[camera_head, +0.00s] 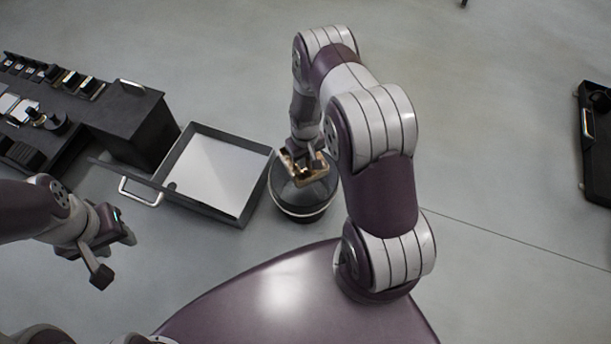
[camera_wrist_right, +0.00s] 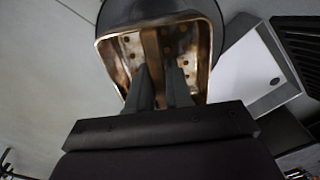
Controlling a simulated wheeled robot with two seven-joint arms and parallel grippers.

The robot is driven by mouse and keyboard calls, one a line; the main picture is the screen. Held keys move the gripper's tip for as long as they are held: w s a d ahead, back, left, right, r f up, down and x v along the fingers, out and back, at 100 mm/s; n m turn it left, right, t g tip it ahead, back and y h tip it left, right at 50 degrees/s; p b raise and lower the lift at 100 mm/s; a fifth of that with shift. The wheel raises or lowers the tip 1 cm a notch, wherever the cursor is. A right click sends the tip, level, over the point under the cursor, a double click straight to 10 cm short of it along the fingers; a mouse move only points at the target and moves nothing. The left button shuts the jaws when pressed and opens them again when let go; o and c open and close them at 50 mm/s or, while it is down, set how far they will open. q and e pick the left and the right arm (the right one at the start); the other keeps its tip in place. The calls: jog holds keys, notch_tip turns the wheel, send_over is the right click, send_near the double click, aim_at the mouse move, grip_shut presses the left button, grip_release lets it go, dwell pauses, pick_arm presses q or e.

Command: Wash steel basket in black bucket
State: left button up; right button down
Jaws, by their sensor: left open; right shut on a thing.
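The steel basket (camera_head: 306,170) has a copper-toned sheen and sits at the mouth of the black bucket (camera_head: 303,203). My right gripper (camera_head: 300,158) reaches down from above and is shut on the basket. In the right wrist view the basket (camera_wrist_right: 119,58) shows a perforated inside, with the right gripper's fingers (camera_wrist_right: 160,85) at it. The bucket's dark rim (camera_wrist_right: 160,8) shows behind the basket there. How deep the basket sits in the bucket is hard to tell. My left gripper (camera_head: 115,250) is open and empty, above the floor at the left.
A grey open tray or drawer (camera_head: 248,208) with a metal handle stands just left of the bucket. A dark workbench (camera_head: 130,105) with small parts and tools is at the upper left. A black case (camera_head: 592,150) lies at the far right. The floor between is clear.

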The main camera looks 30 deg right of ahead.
notch_tip(320, 180, down, 20)
jog(key=b, duration=1.8)
jog(key=shift+f, duration=0.2)
